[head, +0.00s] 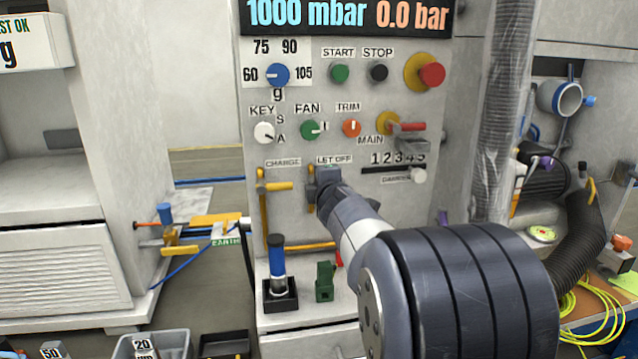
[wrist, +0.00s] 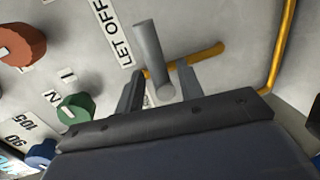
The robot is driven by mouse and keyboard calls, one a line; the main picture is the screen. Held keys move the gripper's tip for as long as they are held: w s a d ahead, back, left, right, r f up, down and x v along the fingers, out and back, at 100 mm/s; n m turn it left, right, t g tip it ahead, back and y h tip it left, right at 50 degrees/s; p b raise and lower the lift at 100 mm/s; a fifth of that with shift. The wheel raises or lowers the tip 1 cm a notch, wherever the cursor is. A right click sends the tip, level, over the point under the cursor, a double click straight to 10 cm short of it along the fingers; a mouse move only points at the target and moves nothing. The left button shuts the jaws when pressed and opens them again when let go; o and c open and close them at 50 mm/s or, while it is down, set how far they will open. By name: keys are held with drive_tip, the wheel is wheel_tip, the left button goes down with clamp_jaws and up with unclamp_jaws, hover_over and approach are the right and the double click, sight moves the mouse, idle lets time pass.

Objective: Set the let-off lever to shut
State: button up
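The let-off lever (wrist: 149,50) is a plain grey rod in the wrist view, below the LET OFF label (head: 334,160) on the panel. In the head view my gripper hides most of it. My gripper (wrist: 162,72) is at the lever, with one dark finger on each side of the rod. The fingers stand apart with gaps beside the rod, so it is not clamped. In the head view my gripper (head: 324,189) reaches the panel just under the label. I cannot tell the lever's setting from these views.
Above are the fan knob (head: 309,131), the orange trim knob (head: 352,128) and the red main handle (head: 408,127). A blue-handled tool (head: 277,258) stands below.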

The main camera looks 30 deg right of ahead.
drive_tip(key=p+v, duration=0.2)
drive_tip(key=v, duration=0.7)
drive_tip(key=shift+s+a, duration=0.15)
drive_tip(key=shift+s, duration=0.15)
drive_tip(key=shift+w, duration=0.15)
drive_tip(key=b+x, duration=0.2)
drive_tip(key=x, duration=0.8)
drive_tip(key=shift+w+d, duration=0.2)
drive_tip(key=shift+d, duration=0.05)
